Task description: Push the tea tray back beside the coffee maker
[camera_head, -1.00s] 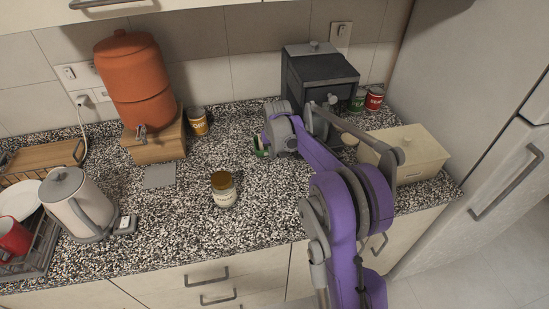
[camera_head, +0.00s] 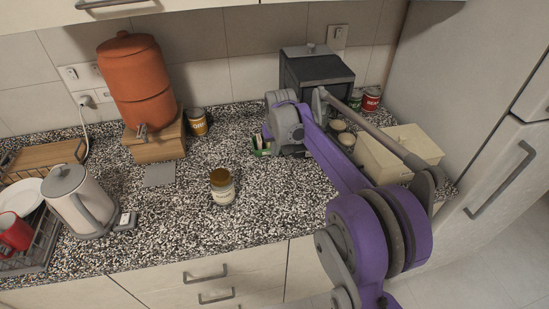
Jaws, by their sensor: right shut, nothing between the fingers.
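The dark grey boxy appliance at the back right, against the wall, looks like the coffee maker (camera_head: 318,72). A small green-edged thing holding pale packets, possibly the tea tray (camera_head: 261,147), shows at the left of my right wrist. Most of it is hidden behind the wrist, so I cannot tell its full outline. My right gripper (camera_head: 287,128) is in front of the coffee maker, low over the counter. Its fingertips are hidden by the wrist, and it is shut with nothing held. I cannot tell whether it touches the tray. My left gripper is not in view.
Round-lidded jars (camera_head: 345,139) and a cream box (camera_head: 401,151) stand right of my wrist. Green and red cans (camera_head: 371,99) stand by the coffee maker. The orange dispenser (camera_head: 137,80) and kettle (camera_head: 77,200) are left.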

